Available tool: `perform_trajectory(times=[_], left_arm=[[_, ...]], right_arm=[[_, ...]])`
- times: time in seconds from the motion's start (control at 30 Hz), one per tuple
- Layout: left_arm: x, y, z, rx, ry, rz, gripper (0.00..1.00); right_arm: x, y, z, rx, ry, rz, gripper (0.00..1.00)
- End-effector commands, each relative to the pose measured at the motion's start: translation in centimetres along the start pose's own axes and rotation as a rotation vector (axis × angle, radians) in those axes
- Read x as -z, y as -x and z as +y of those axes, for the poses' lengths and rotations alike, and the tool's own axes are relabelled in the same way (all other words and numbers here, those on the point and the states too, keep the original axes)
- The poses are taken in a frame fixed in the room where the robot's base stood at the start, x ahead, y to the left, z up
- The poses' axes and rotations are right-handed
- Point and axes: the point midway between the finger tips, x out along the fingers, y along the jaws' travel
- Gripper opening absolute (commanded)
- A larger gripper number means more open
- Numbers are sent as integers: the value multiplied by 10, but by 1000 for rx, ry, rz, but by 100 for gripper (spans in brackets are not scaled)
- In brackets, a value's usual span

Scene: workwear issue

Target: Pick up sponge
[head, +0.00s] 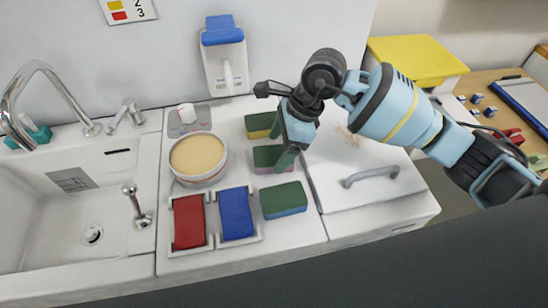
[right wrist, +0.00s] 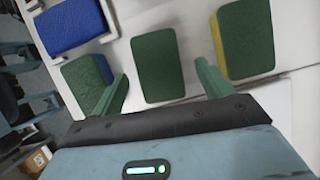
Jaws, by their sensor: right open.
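Three green-topped sponges stand in a column on the white counter. The far one has a yellow base (head: 258,122), the middle one a pinkish base (head: 266,156), the near one a blue base (head: 283,200). My right gripper (head: 278,152) is open over the middle sponge. In the right wrist view the middle sponge (right wrist: 158,62) lies between the fingers of the gripper (right wrist: 162,74), with the blue-based sponge (right wrist: 86,80) at left and the yellow-based one (right wrist: 247,40) at right. I cannot tell whether the fingers touch it. My left gripper is out of view.
A round tub (head: 198,158), a red block (head: 189,222) and a blue block (head: 236,213) in white holders stand left of the sponges. A sink (head: 60,215) is further left. A white lid with a handle (head: 365,177) lies right. A wall dispenser (head: 226,65) is behind.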

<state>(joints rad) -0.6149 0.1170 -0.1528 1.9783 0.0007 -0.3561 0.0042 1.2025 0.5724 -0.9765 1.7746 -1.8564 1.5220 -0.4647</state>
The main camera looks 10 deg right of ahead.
Motion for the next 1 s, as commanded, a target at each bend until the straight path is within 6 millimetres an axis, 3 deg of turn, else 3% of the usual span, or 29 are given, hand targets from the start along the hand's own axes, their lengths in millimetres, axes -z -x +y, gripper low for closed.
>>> perform_trajectory(times=[0.07, 0.27, 1.0], left_arm=[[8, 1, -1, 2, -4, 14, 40], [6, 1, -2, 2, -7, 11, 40], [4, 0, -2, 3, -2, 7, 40]], right_arm=[[-4, -8, 3, 2, 1, -1, 78], [-2, -28, 2, 3, 1, 0, 78], [0, -33, 2, 3, 1, 0, 78]])
